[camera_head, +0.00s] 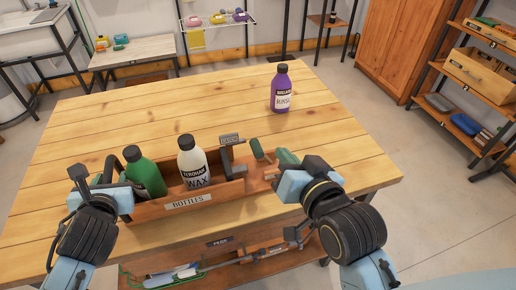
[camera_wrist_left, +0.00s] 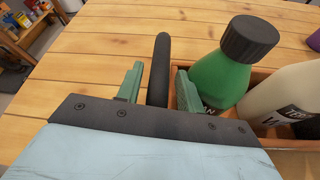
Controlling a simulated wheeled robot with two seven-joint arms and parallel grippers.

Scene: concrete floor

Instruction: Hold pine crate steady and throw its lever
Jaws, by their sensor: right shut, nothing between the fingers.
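The pine crate (camera_head: 150,211), labelled BOTTLES, stands on the wooden table and holds a green bottle (camera_head: 147,175) and a white wax bottle (camera_head: 193,163). My left gripper (camera_head: 110,178) is at the crate's left end. In the left wrist view its green fingers (camera_wrist_left: 158,85) stand apart, with a black upright bar (camera_wrist_left: 162,65) between them and a gap on both sides. My right gripper (camera_head: 287,157) is shut and empty, just right of the lever and apart from it.
A purple bottle (camera_head: 282,88) stands farther back on the table (camera_head: 120,108). The tabletop behind the crate is mostly clear. A lower shelf (camera_head: 215,262) under the table's front edge holds tools. Shelves and a cabinet stand beyond the table.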

